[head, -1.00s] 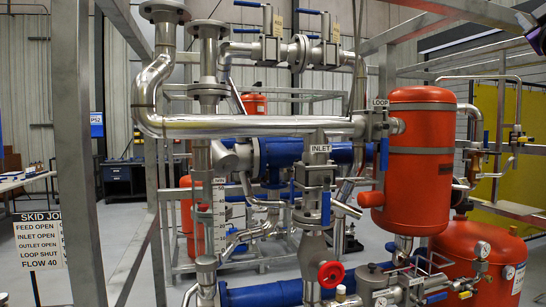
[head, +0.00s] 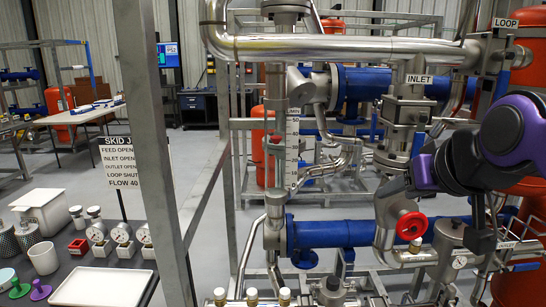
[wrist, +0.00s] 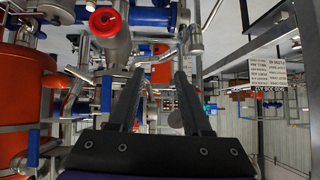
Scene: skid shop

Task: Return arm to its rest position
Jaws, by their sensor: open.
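My arm (head: 500,150), with dark and purple links, reaches in from the right edge of the head view, in front of the pipework. It covers part of the orange vessel there. My gripper (wrist: 158,76) shows in the wrist view with its two dark fingers apart and nothing between them. Pipes and open shop floor lie beyond the fingers.
A red handwheel (head: 411,225) is close left of my arm; it also shows in the wrist view (wrist: 105,21). The steel post (head: 150,130) stands left of centre. A bench with a white tray (head: 107,287), gauges and cups is at lower left.

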